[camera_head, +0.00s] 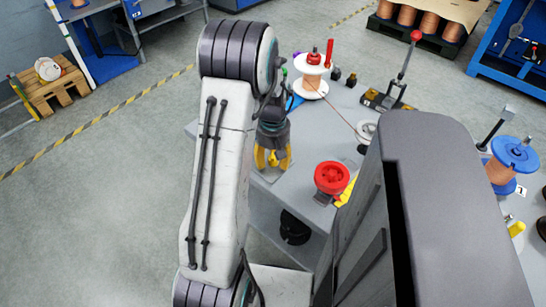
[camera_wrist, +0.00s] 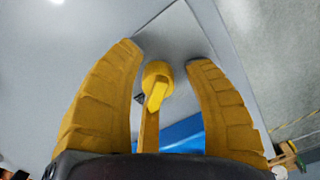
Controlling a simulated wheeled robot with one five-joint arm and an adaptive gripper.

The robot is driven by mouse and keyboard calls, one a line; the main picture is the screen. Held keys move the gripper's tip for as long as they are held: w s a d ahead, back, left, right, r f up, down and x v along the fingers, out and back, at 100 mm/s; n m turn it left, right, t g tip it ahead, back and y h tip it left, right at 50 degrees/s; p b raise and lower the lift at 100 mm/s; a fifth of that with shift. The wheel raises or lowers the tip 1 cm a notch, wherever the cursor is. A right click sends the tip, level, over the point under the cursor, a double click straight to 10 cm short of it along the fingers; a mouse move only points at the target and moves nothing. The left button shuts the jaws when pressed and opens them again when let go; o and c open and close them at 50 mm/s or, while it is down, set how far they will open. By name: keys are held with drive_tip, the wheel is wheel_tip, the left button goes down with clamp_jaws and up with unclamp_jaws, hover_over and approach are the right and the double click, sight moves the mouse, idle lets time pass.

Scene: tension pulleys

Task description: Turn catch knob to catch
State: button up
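A yellow round knob with a bar-like grip (camera_wrist: 155,82) shows between my gripper's fingers in the wrist view. I take it for the catch knob, though no label shows. My gripper (camera_wrist: 165,57) is open, with one yellow finger on each side of the knob and a gap to each. In the head view my gripper (camera_head: 272,160) points down over the left part of the grey table. The knob is hidden there behind the gripper and arm. I cannot tell which position the knob is turned to.
A red round part (camera_head: 331,178) stands on the grey table (camera_head: 300,200), right of my gripper. A white spool (camera_head: 311,83) with a wire and a red-knobbed lever (camera_head: 416,36) stand farther back. A blue-topped spool (camera_head: 514,153) is at right. Open floor lies at left.

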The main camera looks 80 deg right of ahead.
sight(273, 155)
drive_tip(key=shift+o, duration=0.6)
drive_tip(key=shift+d, duration=0.1)
drive_tip(key=shift+r, duration=0.2)
wheel_tip(273, 155, up, 12)
drive_tip(key=shift+f, duration=0.15)
idle(0.7)
